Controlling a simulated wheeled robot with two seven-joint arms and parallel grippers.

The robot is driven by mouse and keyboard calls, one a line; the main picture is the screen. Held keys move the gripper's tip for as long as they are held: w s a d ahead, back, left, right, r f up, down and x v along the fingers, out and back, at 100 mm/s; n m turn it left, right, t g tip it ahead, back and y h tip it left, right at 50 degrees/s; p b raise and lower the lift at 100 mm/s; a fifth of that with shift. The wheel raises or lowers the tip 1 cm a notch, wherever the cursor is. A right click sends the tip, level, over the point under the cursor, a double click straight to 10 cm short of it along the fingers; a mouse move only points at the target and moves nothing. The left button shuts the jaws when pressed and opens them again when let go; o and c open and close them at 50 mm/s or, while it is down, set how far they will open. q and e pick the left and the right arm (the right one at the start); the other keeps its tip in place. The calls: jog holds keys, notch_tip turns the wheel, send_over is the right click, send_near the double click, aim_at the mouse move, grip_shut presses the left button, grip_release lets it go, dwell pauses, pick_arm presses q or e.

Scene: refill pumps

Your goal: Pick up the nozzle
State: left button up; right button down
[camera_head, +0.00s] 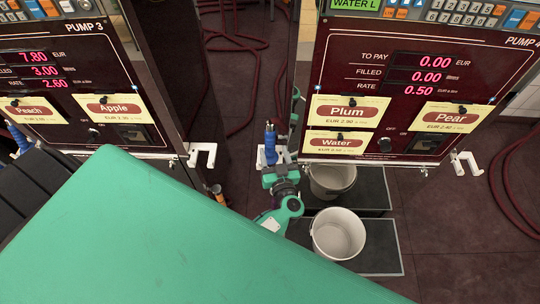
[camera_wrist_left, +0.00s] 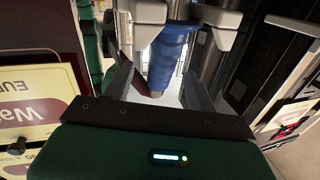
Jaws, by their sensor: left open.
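The blue nozzle (camera_head: 270,145) hangs upright in a white holder at the left side of pump 4. It also shows in the left wrist view (camera_wrist_left: 168,52), where it stands between the two fingers. My left gripper (camera_head: 275,162) is open around the lower part of the nozzle, with its fingers (camera_wrist_left: 160,85) apart on either side. I cannot tell whether either finger touches it. The lower end of the nozzle is partly hidden by the gripper. My right gripper is not in view.
Pump 4 (camera_head: 400,75) stands right and pump 3 (camera_head: 65,70) left. Another blue nozzle (camera_head: 19,138) hangs at pump 3's left. Two white buckets (camera_head: 338,236) stand on dark platforms below pump 4. White empty holders (camera_head: 203,155) stick out at the pumps' sides. Red hoses (camera_head: 240,90) lie behind.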

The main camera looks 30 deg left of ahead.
aim_at(271, 148)
pick_arm(q)
jog(key=shift+w+a, duration=0.5)
jog(key=shift+w, duration=0.05)
jog(key=b+x, duration=0.3)
jog(key=x, duration=0.1)
jog(key=shift+s+a+f, duration=0.1)
jog(key=shift+a, duration=0.05)
jog(key=shift+w+a, duration=0.35)
jog(key=shift+w, duration=0.05)
jog(key=c, duration=1.2)
jog(key=shift+r, duration=0.25)
